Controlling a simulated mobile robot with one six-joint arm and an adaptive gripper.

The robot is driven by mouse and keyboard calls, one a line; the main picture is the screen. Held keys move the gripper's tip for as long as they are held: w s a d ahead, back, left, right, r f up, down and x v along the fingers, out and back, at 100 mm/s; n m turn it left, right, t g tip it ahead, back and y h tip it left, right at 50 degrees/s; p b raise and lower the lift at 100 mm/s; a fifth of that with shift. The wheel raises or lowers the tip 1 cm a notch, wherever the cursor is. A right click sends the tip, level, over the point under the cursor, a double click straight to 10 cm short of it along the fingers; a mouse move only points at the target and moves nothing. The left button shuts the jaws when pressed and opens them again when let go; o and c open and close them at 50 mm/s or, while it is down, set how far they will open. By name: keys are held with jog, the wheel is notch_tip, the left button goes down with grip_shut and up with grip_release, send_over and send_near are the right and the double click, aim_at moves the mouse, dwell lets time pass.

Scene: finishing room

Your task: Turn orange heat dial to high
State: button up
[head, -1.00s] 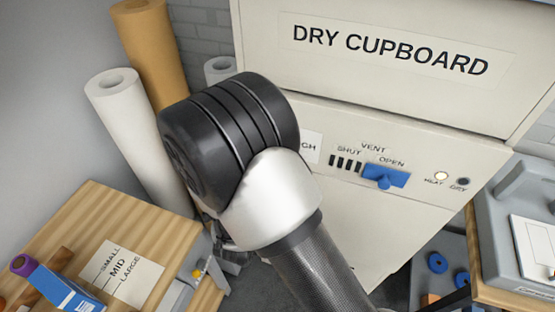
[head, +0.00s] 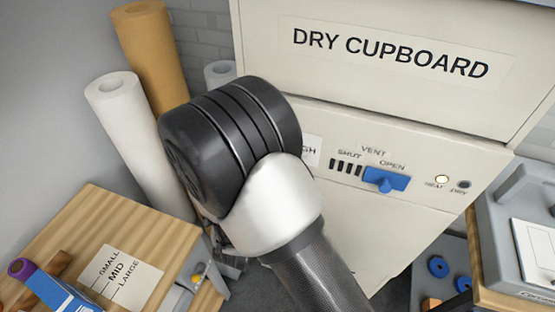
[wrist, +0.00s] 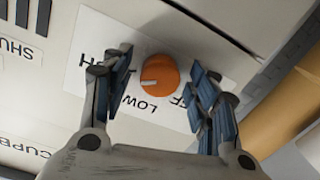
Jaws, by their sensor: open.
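The orange heat dial (wrist: 163,72) sits on a white label plate of the cupboard front in the wrist view. Its white pointer mark faces left and slightly down in that view. This is between LOW, below the dial, and the partly covered HIGH at the left; OFF is partly hidden at the right. My gripper (wrist: 160,64) is open, with one finger on each side of the dial. Clear gaps show between dial and fingers. In the head view my arm hides the dial; only the label's end "GH" (head: 311,151) shows.
The dry cupboard (head: 400,120) has a blue vent slider (head: 386,180) at OPEN. The HEAT lamp (head: 441,180) glows yellow; the DRY lamp (head: 464,184) is dark. Paper rolls (head: 135,130) stand left, a wooden bench (head: 75,220) front left, a grey machine (head: 515,220) right.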

jog(key=shift+s, duration=0.1)
jog(key=v, duration=1.2)
jog(key=w+a+r+m+g+y, duration=0.1)
jog(key=w+a+m+g+y, duration=0.1)
jog(key=w+g+y, duration=0.3)
notch_tip(320, 180, up, 6)
jog(key=d+n+g+y, duration=0.1)
jog(key=n+g+y, duration=0.1)
jog(key=y, duration=0.2)
jog(key=s+d+r+g+h, duration=0.1)
jog(key=s+d+r+g, duration=0.1)
jog(key=s+d, duration=0.7)
jog(key=s+d+r+n+g+h, duration=0.1)
jog(key=s+d+r+g+h, duration=0.1)
jog(key=s+d, duration=0.8)
jog(key=shift+s+g, duration=0.4)
jog(key=shift+g, duration=0.1)
